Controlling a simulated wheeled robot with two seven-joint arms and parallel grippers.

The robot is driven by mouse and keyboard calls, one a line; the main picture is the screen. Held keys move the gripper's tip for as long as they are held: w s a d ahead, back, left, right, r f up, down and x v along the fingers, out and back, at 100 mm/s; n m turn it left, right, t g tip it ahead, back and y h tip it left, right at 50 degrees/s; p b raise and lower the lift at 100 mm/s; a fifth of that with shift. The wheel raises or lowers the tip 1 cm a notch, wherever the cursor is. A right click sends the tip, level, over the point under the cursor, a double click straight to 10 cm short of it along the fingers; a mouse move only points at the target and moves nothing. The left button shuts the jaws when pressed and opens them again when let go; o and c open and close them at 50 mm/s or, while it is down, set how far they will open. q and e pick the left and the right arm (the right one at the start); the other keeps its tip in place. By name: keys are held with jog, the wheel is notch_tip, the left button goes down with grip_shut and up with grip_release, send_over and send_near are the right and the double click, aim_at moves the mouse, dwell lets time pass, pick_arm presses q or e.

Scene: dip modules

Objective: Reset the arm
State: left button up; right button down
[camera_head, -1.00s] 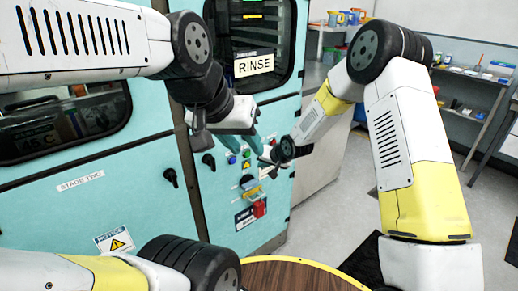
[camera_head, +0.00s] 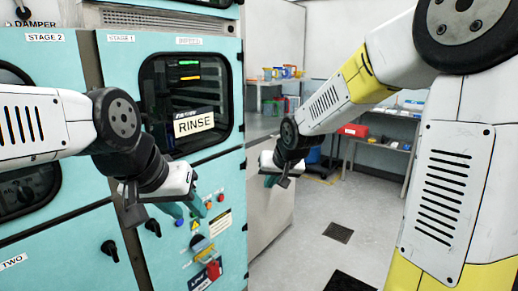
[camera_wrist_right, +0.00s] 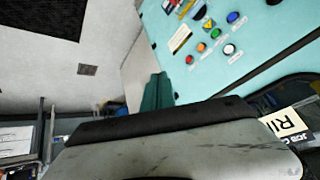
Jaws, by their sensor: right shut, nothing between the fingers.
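My left gripper (camera_head: 187,210) comes in from the left in the head view, in front of the turquoise machine's control panel. Its two teal fingers show apart, with nothing seen between them; whether they touch the panel is unclear. My right gripper (camera_head: 268,180) is to the right of the panel, in front of the pale cabinet side. Its fingers are hard to see in the head view. In the right wrist view its teal fingers (camera_wrist_right: 157,92) are together and empty, with the coloured panel buttons (camera_wrist_right: 202,47) beyond them.
The turquoise machine (camera_head: 75,240) has a window with a RINSE sign (camera_head: 194,123), black knobs (camera_head: 110,251) and a red padlock (camera_head: 213,269). A shelf (camera_head: 385,143) with a red box stands at the back. The grey floor (camera_head: 310,235) on the right is open.

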jog(key=s+d+r, duration=0.2)
jog(key=s+d, duration=0.1)
jog(key=s, duration=0.5)
jog(key=s+d+r, duration=0.2)
jog(key=s+d, duration=0.2)
jog(key=s, duration=0.4)
jog(key=s+d+r, duration=0.2)
jog(key=s+d, duration=0.2)
jog(key=s, duration=0.3)
jog(key=shift+s+d+r+m+g+h, duration=0.15)
jog(key=shift+s+r+m+g+h, duration=0.15)
jog(key=shift+s+r, duration=0.1)
